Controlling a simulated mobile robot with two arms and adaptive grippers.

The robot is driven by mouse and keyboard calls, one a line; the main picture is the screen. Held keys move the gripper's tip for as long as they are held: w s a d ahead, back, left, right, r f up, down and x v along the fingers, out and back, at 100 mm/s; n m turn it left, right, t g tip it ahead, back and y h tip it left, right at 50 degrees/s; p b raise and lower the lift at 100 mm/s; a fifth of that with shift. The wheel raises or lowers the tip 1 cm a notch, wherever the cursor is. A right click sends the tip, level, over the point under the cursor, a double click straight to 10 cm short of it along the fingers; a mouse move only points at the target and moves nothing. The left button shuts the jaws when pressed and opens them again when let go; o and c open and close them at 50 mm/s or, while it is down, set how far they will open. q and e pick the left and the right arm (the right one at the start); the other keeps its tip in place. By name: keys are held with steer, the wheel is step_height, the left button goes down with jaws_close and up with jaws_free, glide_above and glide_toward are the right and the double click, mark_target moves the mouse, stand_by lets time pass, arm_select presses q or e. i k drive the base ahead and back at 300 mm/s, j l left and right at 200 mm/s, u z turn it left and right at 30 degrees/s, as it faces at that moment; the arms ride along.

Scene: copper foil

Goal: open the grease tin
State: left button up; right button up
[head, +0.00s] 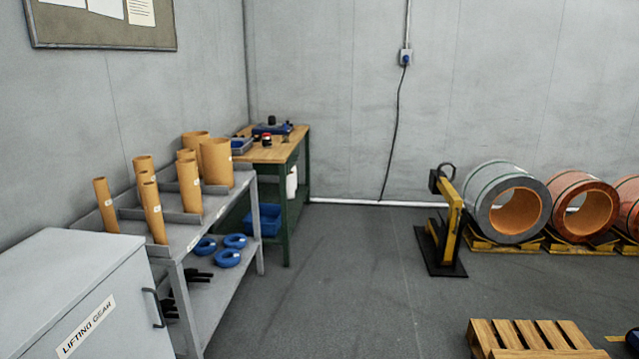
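I cannot make out the grease tin for certain. Several small items stand on the wooden-topped workbench (262,154) in the back corner. Among them are a small dark and red item (266,139), a black item (271,119) behind it, and a small item at the right edge (285,139). They are too small to tell whether one is the tin or has a lid. Neither of my grippers is in view.
A grey shelf rack (215,212) with cardboard tubes and blue rings stands left, behind a grey "LIFTING GEAR" cabinet (75,275). A yellow lifting hook stand (450,220), foil coils (508,202) and a wooden pallet (530,335) are right. The middle floor is clear.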

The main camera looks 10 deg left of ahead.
mark_target(266, 141)
steer(key=i, duration=2.1)
steer(key=i+u, duration=0.15)
steer(key=i, duration=0.5)
steer(key=i+u, duration=0.15)
steer(key=i, duration=0.45)
steer(key=i+l+u, duration=0.1)
steer(key=i, duration=0.55)
steer(key=i+l+u, duration=0.15)
steer(key=i+l, duration=0.15)
steer(key=i, duration=0.3)
